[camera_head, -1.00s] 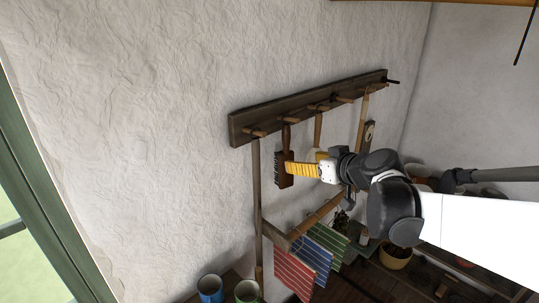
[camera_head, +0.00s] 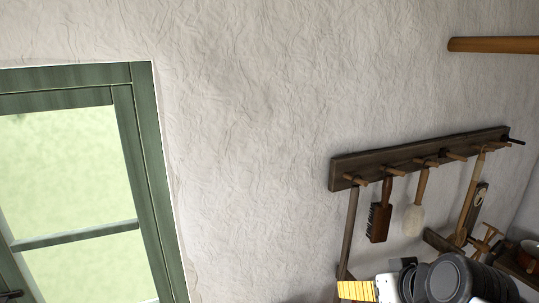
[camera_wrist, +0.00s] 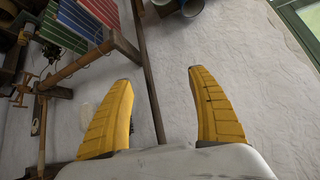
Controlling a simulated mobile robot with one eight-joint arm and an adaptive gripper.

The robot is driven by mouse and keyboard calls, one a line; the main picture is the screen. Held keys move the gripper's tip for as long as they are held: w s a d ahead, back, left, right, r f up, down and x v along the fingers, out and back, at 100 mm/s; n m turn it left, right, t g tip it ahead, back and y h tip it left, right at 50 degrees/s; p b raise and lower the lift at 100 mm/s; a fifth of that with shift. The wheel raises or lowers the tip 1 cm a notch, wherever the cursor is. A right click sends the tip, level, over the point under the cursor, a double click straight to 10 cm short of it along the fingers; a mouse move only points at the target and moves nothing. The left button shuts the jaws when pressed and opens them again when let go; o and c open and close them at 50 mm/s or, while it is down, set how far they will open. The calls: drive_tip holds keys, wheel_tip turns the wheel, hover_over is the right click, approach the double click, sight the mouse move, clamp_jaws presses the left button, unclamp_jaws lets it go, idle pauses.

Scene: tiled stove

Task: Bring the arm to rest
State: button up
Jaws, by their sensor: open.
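My gripper (camera_head: 357,290) shows at the bottom edge of the head view, below the hanging brush, with one yellow finger visible and the rest of my arm mostly cut off. In the wrist view both yellow fingers of my gripper (camera_wrist: 160,78) stand wide apart with nothing held between them. A dark wooden pole (camera_wrist: 148,75) runs behind the gap between the fingers; how far behind I cannot tell.
A wooden peg rail (camera_head: 345,168) on the rough white wall holds a brush (camera_head: 378,222), a pale round-headed tool (camera_head: 413,220) and other tools. Striped towels (camera_wrist: 78,22) hang close by. A green-framed window (camera_head: 145,150) is at left. The wall between window and rail is bare.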

drive_tip(key=s+f+m+g+h, duration=0.1)
drive_tip(key=s+f+g+h, duration=0.1)
drive_tip(key=s+f, duration=0.35)
wheel_tip(320, 180, down, 32)
drive_tip(key=s+b, duration=0.1)
drive_tip(key=b, duration=3.3)
drive_tip(key=shift+s+a+t, duration=0.2)
drive_tip(key=shift+a+t, duration=0.1)
drive_tip(key=shift+a, duration=0.1)
drive_tip(key=shift+d, duration=0.1)
